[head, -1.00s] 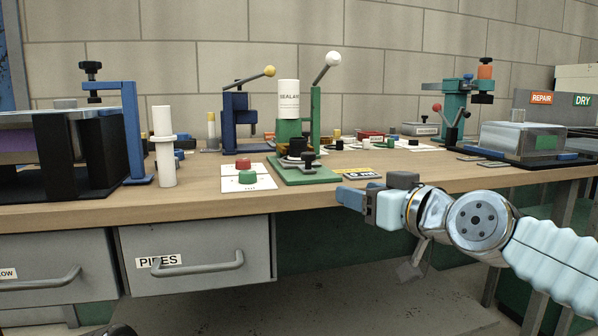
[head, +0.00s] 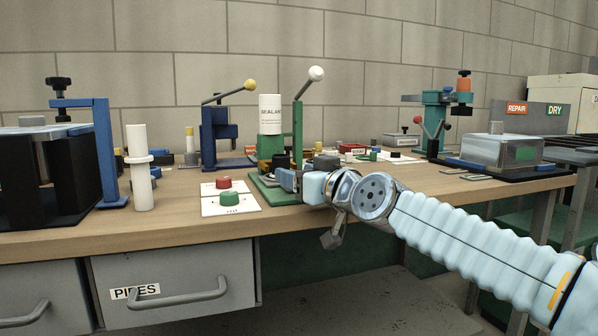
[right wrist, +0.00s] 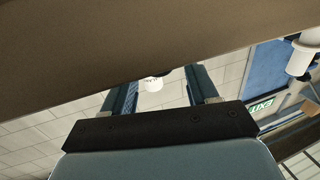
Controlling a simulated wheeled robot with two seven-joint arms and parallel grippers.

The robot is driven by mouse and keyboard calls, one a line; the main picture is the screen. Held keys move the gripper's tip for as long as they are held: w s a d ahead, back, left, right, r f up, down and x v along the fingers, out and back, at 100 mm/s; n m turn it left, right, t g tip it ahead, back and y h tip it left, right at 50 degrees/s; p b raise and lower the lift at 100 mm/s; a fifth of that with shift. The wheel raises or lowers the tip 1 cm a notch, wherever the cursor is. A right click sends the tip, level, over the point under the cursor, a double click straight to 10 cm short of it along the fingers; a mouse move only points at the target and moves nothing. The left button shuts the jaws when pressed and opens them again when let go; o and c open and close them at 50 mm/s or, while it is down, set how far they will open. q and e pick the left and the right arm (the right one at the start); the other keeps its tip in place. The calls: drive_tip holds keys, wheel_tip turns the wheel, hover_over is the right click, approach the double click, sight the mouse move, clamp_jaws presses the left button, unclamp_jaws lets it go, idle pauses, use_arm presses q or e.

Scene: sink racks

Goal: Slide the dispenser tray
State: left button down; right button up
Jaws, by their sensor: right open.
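The dispenser has a green stand (head: 270,148), a white bottle labelled SEALANT (head: 270,115) and a green post (head: 298,135) with a white-knobbed lever (head: 316,74). Its low green tray (head: 265,192) lies at the foot of the stand, near the bench's front edge. A dark round part (head: 281,161) sits above the tray. My right gripper (head: 286,180) is at the tray's front right, partly hiding it; I cannot tell whether it touches. My left gripper is not in view.
A white card with red and green buttons (head: 230,199) lies left of the tray. A white flanged pipe (head: 140,170) stands further left. A blue press (head: 218,138) is behind. A drawer labelled PIPES (head: 175,285) is below the bench top (head: 400,195).

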drive_tip(key=shift+w+a, duration=0.1)
drive_tip(key=shift+w, duration=0.05)
drive_tip(key=shift+c, duration=0.3)
clamp_jaws()
drive_tip(key=shift+w+a+r, duration=0.1)
drive_tip(key=shift+w+a, duration=0.15)
drive_tip(key=shift+w, duration=0.75)
drive_tip(key=shift+o, duration=0.3)
unclamp_jaws()
drive_tip(key=shift+a, duration=0.1)
